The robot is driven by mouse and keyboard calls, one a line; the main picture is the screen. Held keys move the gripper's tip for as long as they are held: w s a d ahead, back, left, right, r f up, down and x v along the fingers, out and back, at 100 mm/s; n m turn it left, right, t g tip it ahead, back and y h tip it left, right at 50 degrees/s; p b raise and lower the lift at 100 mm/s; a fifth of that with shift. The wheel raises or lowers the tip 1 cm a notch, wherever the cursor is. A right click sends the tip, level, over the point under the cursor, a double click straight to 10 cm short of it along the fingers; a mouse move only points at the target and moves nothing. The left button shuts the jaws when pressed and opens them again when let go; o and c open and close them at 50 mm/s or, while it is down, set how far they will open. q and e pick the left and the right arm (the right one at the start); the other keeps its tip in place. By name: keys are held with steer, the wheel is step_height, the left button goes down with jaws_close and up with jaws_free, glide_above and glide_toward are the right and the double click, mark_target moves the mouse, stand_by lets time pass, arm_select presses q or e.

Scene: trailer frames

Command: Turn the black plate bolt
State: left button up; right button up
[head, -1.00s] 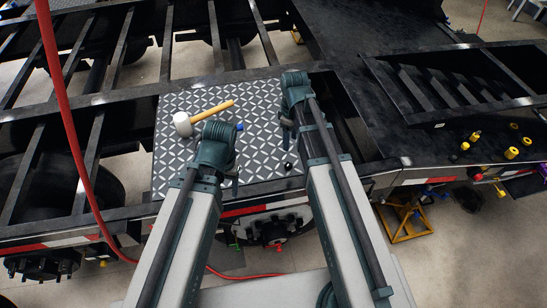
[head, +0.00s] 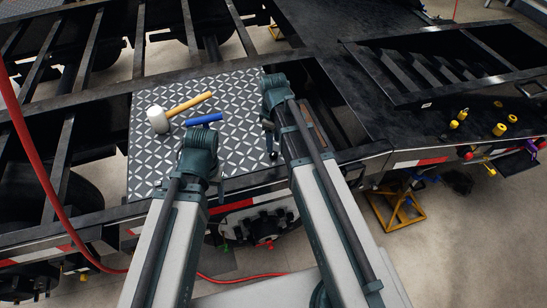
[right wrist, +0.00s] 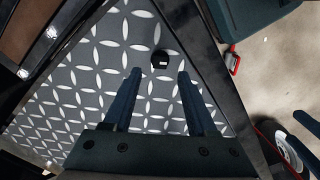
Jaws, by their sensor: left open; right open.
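The black plate bolt (right wrist: 160,60) is a small dark round head on the patterned metal plate (right wrist: 85,85) in the right wrist view. It also shows in the head view (head: 273,155), near the plate's right front part. My right gripper (right wrist: 159,76) is open and empty. Its two fingers point at the bolt, which appears just beyond and between the tips; I cannot tell the height gap. In the head view the right gripper (head: 268,132) hangs over the plate's right edge. My left gripper (head: 218,183) is open near the plate's front edge; its fingers are partly hidden.
A white-headed mallet (head: 158,119) with a yellow handle and a blue tool (head: 204,119) lie on the plate. Dark trailer beams surround it. A red hose (head: 42,175) runs down the left. Yellow pieces (head: 499,129) stand on the right deck.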

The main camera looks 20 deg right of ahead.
mark_target(273, 153)
step_height(273, 153, down, 6)
steer(key=b, duration=0.4)
steer(key=shift+r+b, duration=0.1)
steer(key=shift+b, duration=0.3)
jaws_close()
